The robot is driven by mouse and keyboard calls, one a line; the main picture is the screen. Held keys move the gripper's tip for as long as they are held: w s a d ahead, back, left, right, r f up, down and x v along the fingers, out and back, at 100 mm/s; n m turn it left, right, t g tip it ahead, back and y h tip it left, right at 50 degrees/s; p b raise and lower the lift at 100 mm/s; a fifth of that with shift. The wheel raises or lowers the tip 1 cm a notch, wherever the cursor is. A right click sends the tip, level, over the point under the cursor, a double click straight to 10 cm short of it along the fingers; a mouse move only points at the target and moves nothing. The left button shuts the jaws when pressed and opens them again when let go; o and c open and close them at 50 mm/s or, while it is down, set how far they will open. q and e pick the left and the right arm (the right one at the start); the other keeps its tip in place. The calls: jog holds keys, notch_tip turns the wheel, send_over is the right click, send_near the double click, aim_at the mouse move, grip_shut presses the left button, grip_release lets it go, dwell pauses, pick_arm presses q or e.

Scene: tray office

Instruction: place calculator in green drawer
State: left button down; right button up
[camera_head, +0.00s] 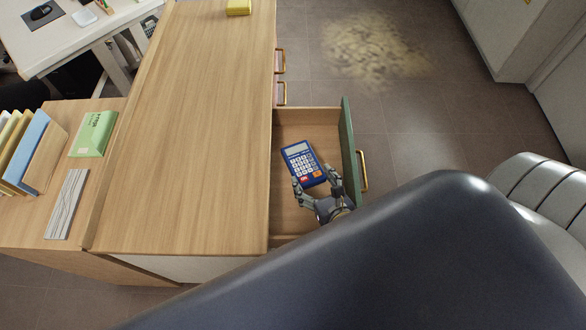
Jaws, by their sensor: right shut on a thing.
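The blue calculator (303,163) with white keys is at the open green drawer (348,150), within its wooden interior as seen from above. I cannot tell whether it touches the drawer floor. My right gripper (313,190) is shut on the near end of the calculator. The drawer is pulled out to the right of the wooden cabinet, with its green front and brass handle facing right. My left gripper is not in view.
The long wooden top (190,120) is mostly clear, with a yellow block (238,7) at its far end. A green box (94,134) and upright folders (30,150) stand at the left. A pale chair (550,200) is at the right.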

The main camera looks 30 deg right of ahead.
aim_at(297, 161)
jog(key=shift+w+f+b, duration=0.1)
jog(key=shift+f+b, duration=0.2)
jog(key=shift+f, duration=0.35)
jog(key=shift+w+f, duration=0.1)
jog(key=shift+w, duration=0.1)
jog(key=x, duration=1.1)
jog(key=shift+w+f+b, duration=0.15)
jog(key=shift+f+b, duration=0.25)
jog(key=shift+f, duration=0.1)
jog(key=shift+w+d+f+b, duration=0.1)
jog(key=shift+w+f+b, duration=0.15)
jog(key=shift+w+f, duration=0.5)
jog(key=shift+w+d+f+b, duration=0.1)
jog(key=shift+w+f+b, duration=0.15)
jog(key=shift+w+f, duration=0.5)
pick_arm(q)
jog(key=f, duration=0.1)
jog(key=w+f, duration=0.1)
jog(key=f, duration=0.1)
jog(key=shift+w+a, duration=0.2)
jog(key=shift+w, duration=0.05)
pick_arm(e)
jog(key=shift+w+r, duration=0.15)
jog(key=shift+r, duration=0.1)
